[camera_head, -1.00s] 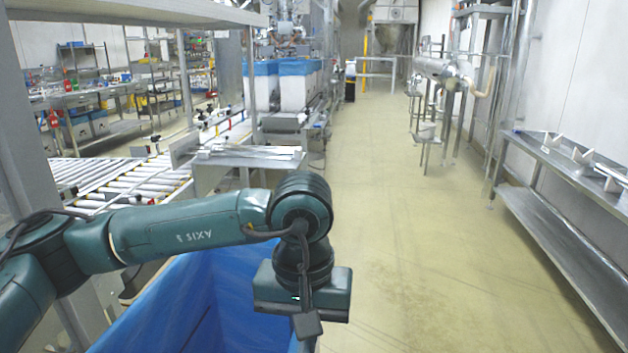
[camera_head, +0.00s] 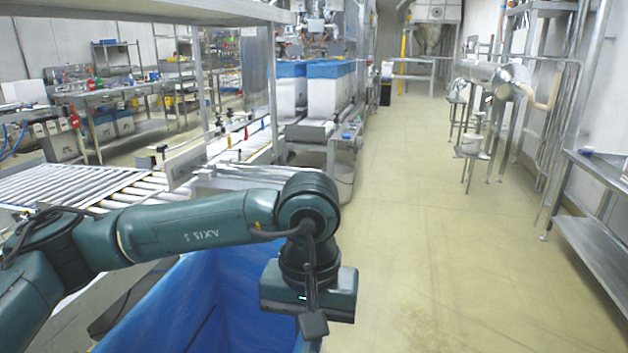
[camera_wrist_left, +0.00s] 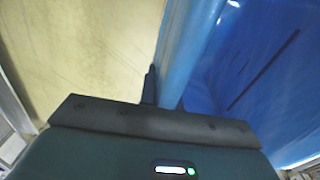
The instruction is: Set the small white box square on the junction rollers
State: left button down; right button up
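My left gripper (camera_head: 312,322) is at the right wall of an open box with a blue liner (camera_head: 190,305), low in the head view. I take this for the small white box; its outer walls are hardly visible. In the left wrist view a dark finger (camera_wrist_left: 149,86) lies against the outer side of the blue-covered rim (camera_wrist_left: 184,45); the other finger is hidden. The grip looks closed on this wall. Rollers (camera_head: 135,190) lie at the left, beyond my left arm and apart from the box. My right gripper is not in view.
A metal table (camera_head: 250,178) stands beyond my left wrist, beside the conveyor. White boxes with blue liners (camera_head: 331,90) stand further back. A steel bench (camera_head: 597,250) is at the right. The floor (camera_head: 430,230) between is clear.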

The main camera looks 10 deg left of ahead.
aim_at(148, 201)
jog(key=i+u, duration=0.3)
jog(key=i, duration=0.2)
jog(key=i+u, duration=0.35)
jog(key=i, duration=0.15)
jog(key=i+j, duration=0.15)
jog(key=i, duration=0.35)
jog(key=i+j, duration=0.2)
jog(key=i, duration=0.3)
